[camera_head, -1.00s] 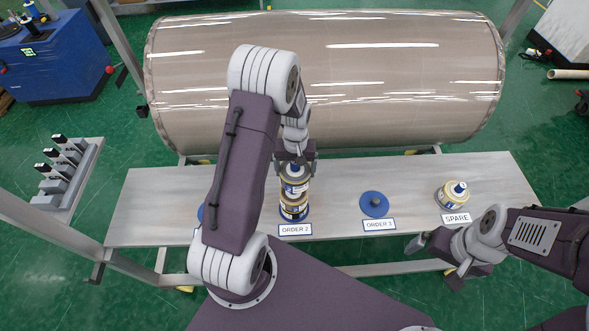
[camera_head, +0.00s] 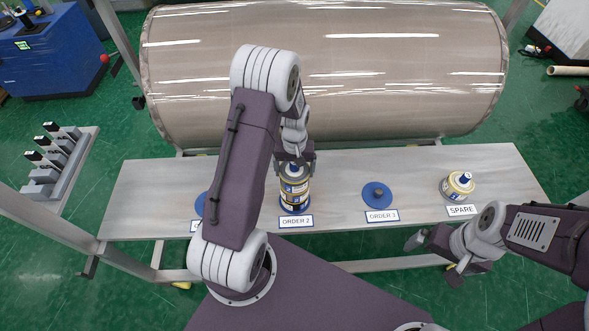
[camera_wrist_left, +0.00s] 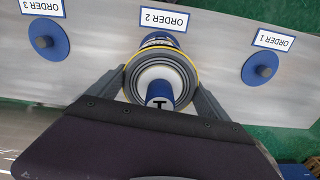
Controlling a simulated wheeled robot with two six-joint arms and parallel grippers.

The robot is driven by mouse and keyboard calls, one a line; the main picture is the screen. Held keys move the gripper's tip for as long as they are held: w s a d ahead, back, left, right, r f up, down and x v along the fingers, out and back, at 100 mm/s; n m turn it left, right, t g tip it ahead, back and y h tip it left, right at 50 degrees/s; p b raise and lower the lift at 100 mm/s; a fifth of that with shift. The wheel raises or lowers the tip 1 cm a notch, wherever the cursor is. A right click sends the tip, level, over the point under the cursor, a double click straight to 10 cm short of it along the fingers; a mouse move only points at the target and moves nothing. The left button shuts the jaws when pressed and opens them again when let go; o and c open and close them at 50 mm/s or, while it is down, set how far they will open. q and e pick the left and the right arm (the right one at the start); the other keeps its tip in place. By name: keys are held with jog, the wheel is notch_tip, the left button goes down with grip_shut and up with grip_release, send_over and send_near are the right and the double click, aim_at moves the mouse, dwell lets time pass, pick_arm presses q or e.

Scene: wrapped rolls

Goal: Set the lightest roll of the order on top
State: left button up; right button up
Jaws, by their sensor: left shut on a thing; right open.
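My left gripper (camera_head: 295,158) is shut on a roll (camera_head: 294,174) with a blue core end, above the ORDER 2 label (camera_head: 296,221). Another roll (camera_head: 294,203) is under it; the two look stacked in line, and I cannot tell whether they touch. In the left wrist view the fingers straddle the held roll (camera_wrist_left: 160,72), with its core end (camera_wrist_left: 159,94) towards the camera. The blue ORDER 3 disc (camera_head: 377,195) and the ORDER 1 disc (camera_wrist_left: 262,69) carry only short pegs. My right gripper (camera_head: 433,260) is open and empty at the table's front right.
A spare roll (camera_head: 457,186) stands at the table's right end behind the SPARE label (camera_head: 461,210). A large wrapped cylinder (camera_head: 400,75) lies behind the table (camera_head: 145,185). My left arm hides most of the ORDER 1 spot in the head view.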

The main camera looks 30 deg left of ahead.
pick_arm(q)
jog(key=o, duration=1.3)
jog(key=shift+w, duration=0.1)
jog(key=shift+o, duration=0.2)
notch_tip(320, 180, up, 9)
jog(key=shift+r+b, duration=0.1)
jog(key=shift+b, duration=0.65)
